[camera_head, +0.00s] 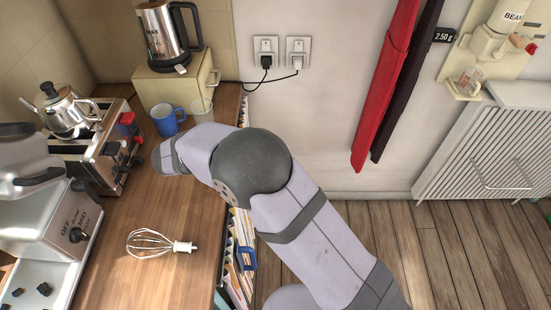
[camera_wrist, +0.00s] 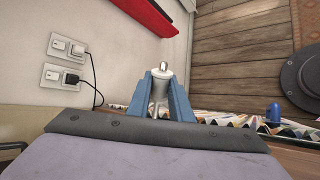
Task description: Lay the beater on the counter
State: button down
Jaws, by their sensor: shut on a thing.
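A wire beater (camera_head: 150,242) with a white hub and a short metal pin lies on the wooden counter (camera_head: 150,285) in the head view, its pin end to the right. In the wrist view my gripper (camera_wrist: 160,82) has its blue fingers shut on a similar white hub with a metal tip, a second beater (camera_wrist: 162,72). The tip points away from the camera, and the lower part of this beater is mostly hidden between the fingers. In the head view my arm crosses the counter's right edge, and my fingers and the held beater are out of sight.
A mixer (camera_head: 45,230), a toaster (camera_head: 95,155) and a steel teapot (camera_head: 68,108) stand at the left. A blue mug (camera_head: 165,120), a glass and a kettle (camera_head: 165,35) on a box stand at the back. Bare counter surrounds the lying beater.

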jog(key=a+n+y, duration=0.2)
jog(key=a+y, duration=0.5)
jog(key=a, duration=1)
jog(key=shift+r+n, duration=0.15)
jog(key=shift+n, duration=0.25)
jog(key=shift+a, duration=0.15)
jog(key=shift+f+b, duration=3.65)
jog(key=shift+f, duration=0.15)
jog(key=c, duration=1.9)
grip_release()
